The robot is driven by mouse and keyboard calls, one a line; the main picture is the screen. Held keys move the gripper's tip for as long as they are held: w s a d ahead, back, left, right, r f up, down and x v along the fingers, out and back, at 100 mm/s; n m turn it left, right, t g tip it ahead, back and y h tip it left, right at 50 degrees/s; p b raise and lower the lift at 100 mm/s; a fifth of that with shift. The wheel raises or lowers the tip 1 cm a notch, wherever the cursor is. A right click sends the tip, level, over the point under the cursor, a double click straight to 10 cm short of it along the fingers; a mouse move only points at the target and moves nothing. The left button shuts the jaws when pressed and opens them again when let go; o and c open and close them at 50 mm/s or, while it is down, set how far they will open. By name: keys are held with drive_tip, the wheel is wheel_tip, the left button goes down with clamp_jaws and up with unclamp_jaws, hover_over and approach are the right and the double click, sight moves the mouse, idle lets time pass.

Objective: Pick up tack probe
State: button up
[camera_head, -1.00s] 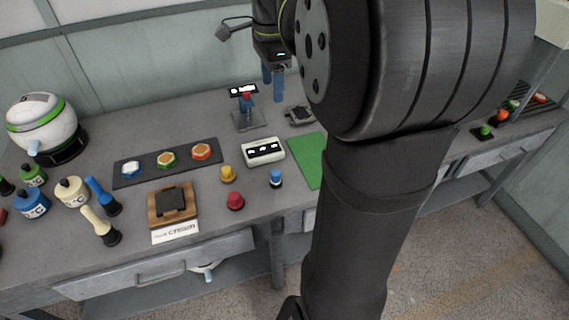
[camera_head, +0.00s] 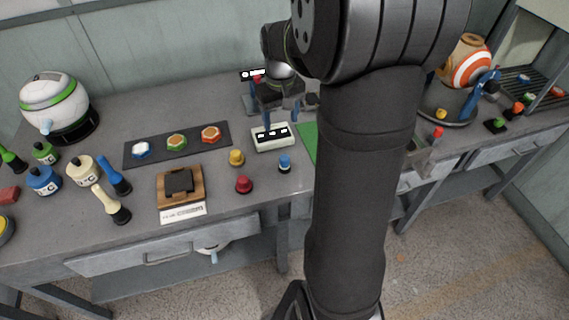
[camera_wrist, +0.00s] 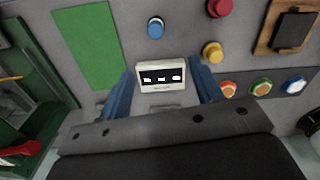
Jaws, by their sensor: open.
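No label marks a tack probe, so I cannot tell for sure which piece it is. Small knobbed pieces stand upright near the table's front: a blue one (camera_head: 284,164), a yellow one (camera_head: 237,157) and a red one (camera_head: 244,185). The wrist view shows the blue (camera_wrist: 155,27), yellow (camera_wrist: 212,52) and red (camera_wrist: 219,7) ones beyond my fingers. My gripper (camera_head: 281,117) points down with its blue fingers apart and empty, by a white box with a dark three-part display (camera_head: 272,137). In the wrist view the box (camera_wrist: 161,75) shows between the fingers (camera_wrist: 163,90).
A dark strip (camera_head: 160,153) with three hexagonal pieces lies left of the box. A wooden block with a dark pad (camera_head: 181,185) is nearer the front edge. A green mat (camera_head: 307,138) lies right of the box, partly behind my arm.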

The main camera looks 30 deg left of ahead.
sight(284, 157)
drive_tip(key=shift+n, duration=0.6)
wheel_tip(284, 157, down, 13)
drive_tip(key=shift+w+d+f, duration=0.1)
drive_tip(key=shift+d+f, duration=0.1)
drive_tip(key=shift+f, duration=1.1)
drive_tip(key=shift+w+d+f, duration=0.1)
drive_tip(key=shift+d+f, duration=0.1)
drive_tip(key=shift+f, duration=1.1)
drive_tip(key=c, duration=1.1)
